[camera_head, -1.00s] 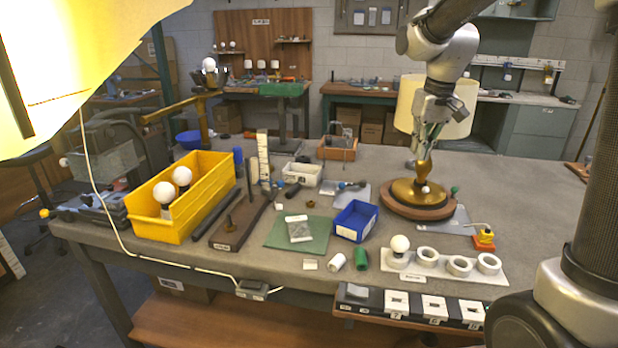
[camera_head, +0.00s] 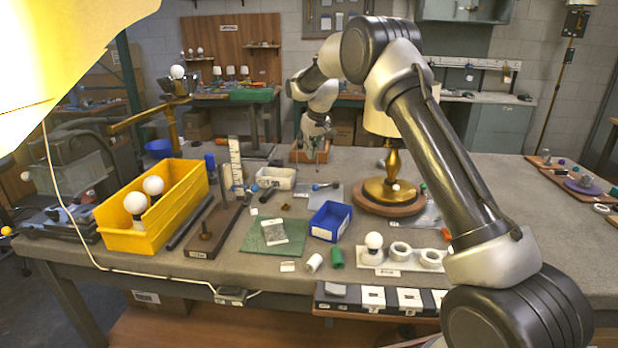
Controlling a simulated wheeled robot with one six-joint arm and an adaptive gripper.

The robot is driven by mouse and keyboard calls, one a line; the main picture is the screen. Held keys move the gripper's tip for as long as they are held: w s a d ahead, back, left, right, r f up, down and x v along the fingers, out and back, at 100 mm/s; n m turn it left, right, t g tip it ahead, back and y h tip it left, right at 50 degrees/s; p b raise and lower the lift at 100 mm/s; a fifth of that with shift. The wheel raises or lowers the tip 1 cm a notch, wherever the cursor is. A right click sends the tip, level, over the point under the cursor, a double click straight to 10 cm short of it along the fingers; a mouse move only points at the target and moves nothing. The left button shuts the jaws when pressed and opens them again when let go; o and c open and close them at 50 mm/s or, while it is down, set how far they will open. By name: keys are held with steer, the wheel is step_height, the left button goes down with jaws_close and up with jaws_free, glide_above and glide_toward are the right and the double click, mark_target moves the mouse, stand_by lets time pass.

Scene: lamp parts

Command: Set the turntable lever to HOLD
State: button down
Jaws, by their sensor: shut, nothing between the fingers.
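The turntable (camera_head: 372,207) is a round brown wooden disc on the bench, right of the blue bin. A brass lamp base (camera_head: 385,187) with a cream shade (camera_head: 378,118) stands upright on it. A small green knob (camera_head: 423,189) shows at the turntable's right edge, partly behind my arm; it may be the lever's end, but I cannot read any HOLD marking. My gripper (camera_head: 316,155) is shut and empty at the back of the bench, over or near a small wooden box (camera_head: 298,154). It is left of the lamp and apart from the turntable.
A yellow bin (camera_head: 150,215) with bulbs stands left. A blue bin (camera_head: 330,222), a green mat (camera_head: 265,236) and a white ring holder (camera_head: 390,262) lie near the front. My arm crosses right of the lamp, hiding part of the bench.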

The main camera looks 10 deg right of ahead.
mark_target(326, 186)
steer(key=shift+f, duration=0.1)
steer(key=x, duration=1)
steer(key=s, duration=0.1)
steer(key=s+d, duration=0.1)
steer(key=shift+s, duration=0.3)
steer(key=shift+s+d+f, duration=0.1)
steer(key=shift+s+f, duration=0.2)
steer(key=shift+s, duration=0.3)
steer(key=shift+s, duration=0.1)
